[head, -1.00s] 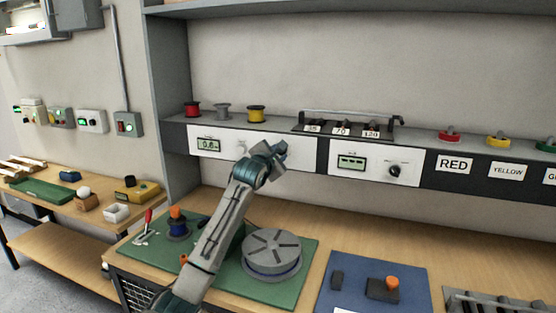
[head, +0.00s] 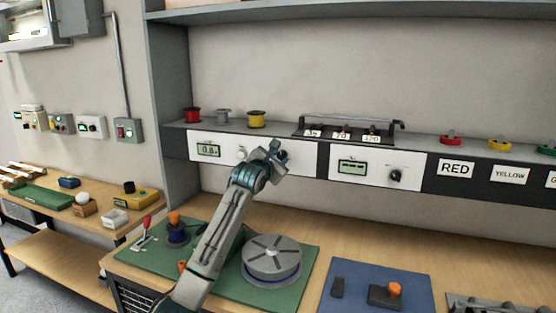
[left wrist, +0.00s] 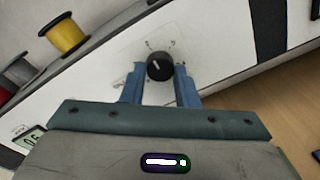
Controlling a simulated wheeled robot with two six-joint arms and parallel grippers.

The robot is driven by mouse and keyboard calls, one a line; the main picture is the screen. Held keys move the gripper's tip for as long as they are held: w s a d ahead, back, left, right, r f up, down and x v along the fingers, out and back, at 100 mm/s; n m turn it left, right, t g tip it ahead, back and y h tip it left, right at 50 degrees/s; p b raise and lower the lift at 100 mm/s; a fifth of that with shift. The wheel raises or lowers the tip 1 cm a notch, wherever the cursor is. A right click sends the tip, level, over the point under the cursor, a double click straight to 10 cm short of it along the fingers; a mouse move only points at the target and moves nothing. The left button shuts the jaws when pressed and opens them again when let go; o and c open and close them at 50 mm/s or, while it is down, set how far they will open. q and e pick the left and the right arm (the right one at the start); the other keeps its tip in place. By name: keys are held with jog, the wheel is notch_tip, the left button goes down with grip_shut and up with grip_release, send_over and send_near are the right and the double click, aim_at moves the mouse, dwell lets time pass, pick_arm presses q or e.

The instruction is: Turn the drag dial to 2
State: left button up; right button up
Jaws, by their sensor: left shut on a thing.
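The drag dial (left wrist: 160,66) is a round black knob with a white pointer mark, on a white panel (head: 222,143) on the shelf front. Its label is too small to read. My left gripper (left wrist: 160,82) is shut on the dial, with one blue finger on each side. In the head view the left gripper (head: 277,153) is at the right end of this panel and partly covers the dial. My right gripper is not in view.
A second white panel (head: 348,183) with a display and black knob (head: 396,175) is to the right. Red, grey and yellow spools (head: 256,119) stand on the shelf above. Below, a green mat (head: 222,290) holds a grey round drum (head: 272,256) near my forearm.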

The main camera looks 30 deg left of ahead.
pick_arm(q)
jog(key=o, duration=1)
jog(key=shift+c, duration=0.2)
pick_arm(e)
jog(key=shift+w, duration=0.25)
pick_arm(q)
jog(key=shift+s, duration=0.15)
jog(key=shift+s+d, duration=0.1)
jog(key=shift+s, duration=0.25)
jog(key=b+v, duration=0.3)
jog(key=v, duration=0.6)
jog(key=shift+s, duration=0.35)
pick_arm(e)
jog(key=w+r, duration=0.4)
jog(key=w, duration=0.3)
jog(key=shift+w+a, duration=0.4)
